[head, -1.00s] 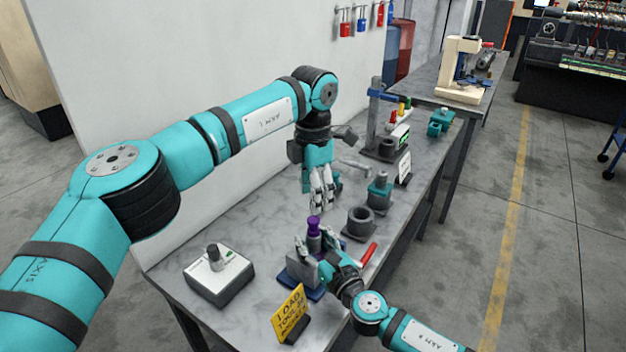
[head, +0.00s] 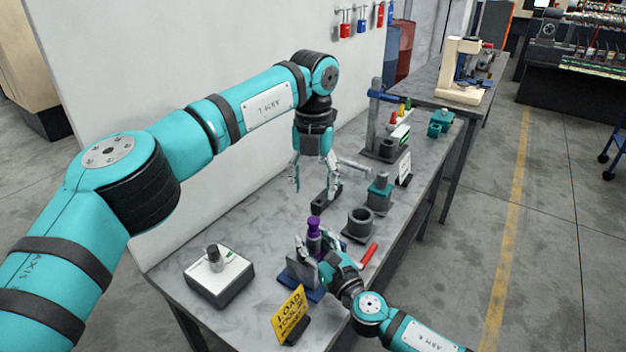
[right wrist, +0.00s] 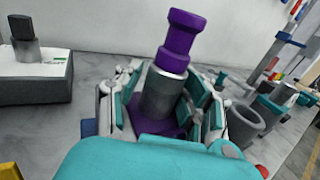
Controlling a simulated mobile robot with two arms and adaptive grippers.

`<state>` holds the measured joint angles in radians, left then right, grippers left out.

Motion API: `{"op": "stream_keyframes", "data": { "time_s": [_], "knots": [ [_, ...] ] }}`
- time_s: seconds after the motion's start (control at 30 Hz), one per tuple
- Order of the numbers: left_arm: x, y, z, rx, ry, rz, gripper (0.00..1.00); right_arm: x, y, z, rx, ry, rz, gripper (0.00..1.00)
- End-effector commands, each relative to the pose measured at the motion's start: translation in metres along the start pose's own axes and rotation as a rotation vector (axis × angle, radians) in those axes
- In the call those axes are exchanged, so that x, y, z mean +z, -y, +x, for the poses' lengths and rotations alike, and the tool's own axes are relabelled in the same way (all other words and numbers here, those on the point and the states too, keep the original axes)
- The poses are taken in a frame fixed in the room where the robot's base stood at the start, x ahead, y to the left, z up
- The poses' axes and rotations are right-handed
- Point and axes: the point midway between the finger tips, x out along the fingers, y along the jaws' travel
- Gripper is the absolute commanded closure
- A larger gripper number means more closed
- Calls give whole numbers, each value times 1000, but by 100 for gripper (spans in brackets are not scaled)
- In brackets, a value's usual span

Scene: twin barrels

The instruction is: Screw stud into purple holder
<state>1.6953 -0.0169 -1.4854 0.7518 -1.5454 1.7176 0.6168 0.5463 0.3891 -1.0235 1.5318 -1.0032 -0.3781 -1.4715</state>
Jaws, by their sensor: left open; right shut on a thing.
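The purple holder (head: 314,232) stands upright in a blue fixture (head: 300,282) at the front of the bench. In the right wrist view the holder (right wrist: 167,90) shows a stepped purple top, a grey metal middle and a purple flange below. My right gripper (head: 311,258) is shut around its grey middle, with fingers on both sides. My left gripper (head: 314,183) is open and empty, pointing down above the bench, behind the holder. A small dark block (head: 325,201) lies below its fingers. I cannot make out a separate stud.
A grey box with a knob (head: 218,275) sits left of the fixture, and a yellow sign (head: 290,312) in front. A grey ring-shaped socket (head: 359,222), a teal holder (head: 380,190) and a red handle (head: 368,254) are to the right. The wall bounds the bench behind.

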Motion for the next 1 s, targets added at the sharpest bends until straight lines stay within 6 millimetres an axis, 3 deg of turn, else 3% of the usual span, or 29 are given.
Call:
{"op": "stream_keyframes", "data": {
  "time_s": [0.6,1.0],
  "knots": [
    [0,0,101,0,-2,0,46,3,5,1,-10,5,-4,100],
    [0,0,117,0,0,1,46,3,5,1,-10,5,-4,100]
  ]
}}
